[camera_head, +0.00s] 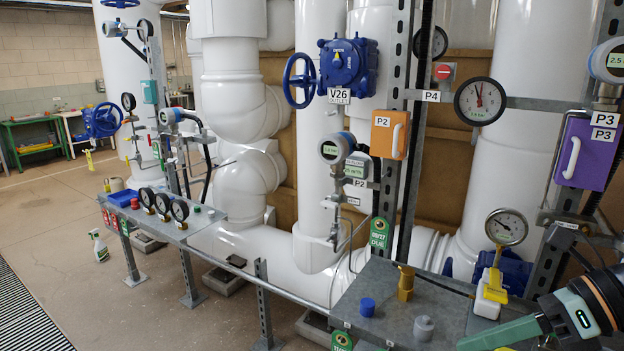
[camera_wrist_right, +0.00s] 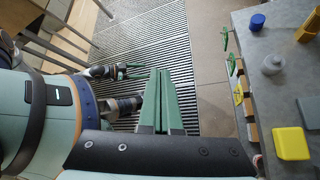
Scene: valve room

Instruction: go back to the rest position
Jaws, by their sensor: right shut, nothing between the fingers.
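My right gripper (camera_head: 465,346) comes in from the lower right corner of the head view, beside the front of the grey metal bench. In the right wrist view its two green fingers (camera_wrist_right: 160,78) lie side by side, shut with nothing between them. They are over the striped floor grating, left of the bench and apart from it. My left gripper (camera_wrist_right: 134,72) shows small at the upper left of the right wrist view. It is too small there to tell how far its fingers are apart. It does not show in the head view.
White pipes and gauges stand behind. The floor grating (camera_wrist_right: 130,30) looks clear beyond my fingers.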

